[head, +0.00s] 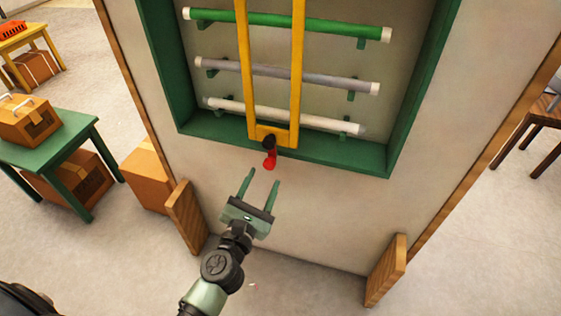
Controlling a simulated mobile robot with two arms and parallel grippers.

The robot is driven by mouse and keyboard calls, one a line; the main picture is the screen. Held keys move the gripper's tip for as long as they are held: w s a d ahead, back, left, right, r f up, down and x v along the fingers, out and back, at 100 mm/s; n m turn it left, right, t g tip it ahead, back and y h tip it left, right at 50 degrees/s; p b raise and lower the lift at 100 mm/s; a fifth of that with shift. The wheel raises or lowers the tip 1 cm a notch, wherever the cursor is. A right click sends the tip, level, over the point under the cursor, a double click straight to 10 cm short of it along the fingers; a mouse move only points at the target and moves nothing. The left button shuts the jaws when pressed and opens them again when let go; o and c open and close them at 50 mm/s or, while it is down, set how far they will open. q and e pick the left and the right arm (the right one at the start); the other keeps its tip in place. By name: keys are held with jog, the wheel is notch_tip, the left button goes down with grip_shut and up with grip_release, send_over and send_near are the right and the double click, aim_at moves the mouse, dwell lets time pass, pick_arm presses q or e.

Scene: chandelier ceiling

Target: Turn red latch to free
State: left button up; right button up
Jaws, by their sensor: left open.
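The red latch (269,160) hangs from a dark pivot (269,141) at the bottom of a yellow frame (297,75). The latch points downward over the lower edge of the green-framed recess (200,138). My left gripper (261,177) is open and empty just below the latch. Its two fingers point up toward it, and I see no clear contact with it. My right gripper is not in view.
Green (320,26), grey (320,80) and white (320,120) tubes sit on brackets in the recess behind the yellow frame. Wooden feet (186,218) (387,268) support the panel. A green table (75,140) and cardboard boxes (146,178) stand at left.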

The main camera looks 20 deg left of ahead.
aim_at(268, 166)
pick_arm(q)
jog(key=w, duration=0.6)
jog(key=shift+w+a+f+p, duration=0.1)
jog(key=shift+w+p, duration=0.1)
jog(key=shift+p, duration=0.2)
jog(key=shift+w, duration=0.5)
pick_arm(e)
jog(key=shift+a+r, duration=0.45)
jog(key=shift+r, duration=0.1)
pick_arm(q)
jog(key=shift+c, duration=0.2)
grip_shut()
